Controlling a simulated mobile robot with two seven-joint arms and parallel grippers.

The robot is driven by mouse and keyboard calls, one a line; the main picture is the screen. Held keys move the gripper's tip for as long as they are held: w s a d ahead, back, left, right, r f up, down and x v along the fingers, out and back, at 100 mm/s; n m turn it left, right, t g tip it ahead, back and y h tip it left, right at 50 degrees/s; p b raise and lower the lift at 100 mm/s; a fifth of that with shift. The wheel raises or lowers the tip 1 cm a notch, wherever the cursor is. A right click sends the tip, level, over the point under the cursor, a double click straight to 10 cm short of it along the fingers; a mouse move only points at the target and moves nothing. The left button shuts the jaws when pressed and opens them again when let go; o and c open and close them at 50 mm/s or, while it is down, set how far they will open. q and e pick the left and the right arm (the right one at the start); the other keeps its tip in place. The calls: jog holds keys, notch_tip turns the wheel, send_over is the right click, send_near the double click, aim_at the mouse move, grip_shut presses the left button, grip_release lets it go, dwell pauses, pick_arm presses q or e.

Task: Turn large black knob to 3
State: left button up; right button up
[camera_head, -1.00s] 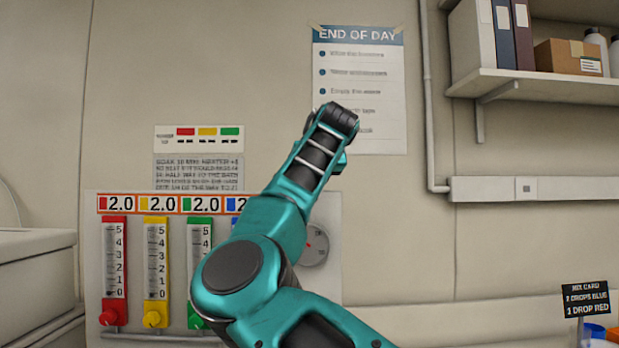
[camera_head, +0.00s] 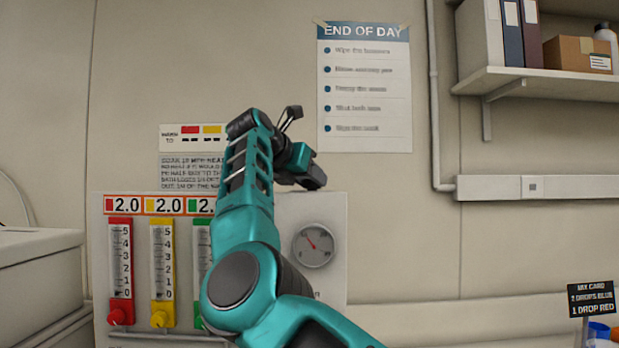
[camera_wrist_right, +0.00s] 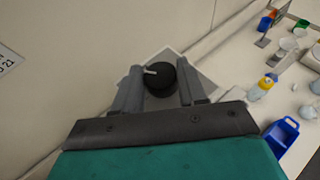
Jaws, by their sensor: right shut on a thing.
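The large black knob (camera_wrist_right: 160,80) shows in the right wrist view, with a pale pointer mark on its face directed toward the left. It sits on a light panel (camera_wrist_right: 201,84). My right gripper (camera_wrist_right: 158,72) has one grey finger on each side of the knob and is shut on it. In the head view my teal right arm (camera_head: 246,215) stands in front of the panel (camera_head: 333,210), and I cannot make out the knob or the fingertips there. Numbers around the knob are not readable. My left gripper is not in view.
The panel carries red (camera_head: 120,265), yellow (camera_head: 162,270) and green column gauges, partly covered by my arm, and a round dial (camera_head: 313,245). The right wrist view shows a bench with bottles (camera_wrist_right: 262,87) and a blue tray (camera_wrist_right: 281,137). A shelf (camera_head: 540,80) hangs at upper right.

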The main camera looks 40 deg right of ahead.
jog(key=shift+w+m+g, duration=0.1)
jog(key=shift+m+g, duration=0.6)
jog(key=o, duration=1)
jog(key=shift+o, duration=0.2)
jog(key=v, duration=1.3)
jog(key=shift+w+f, duration=0.1)
jog(key=shift+f, duration=0.05)
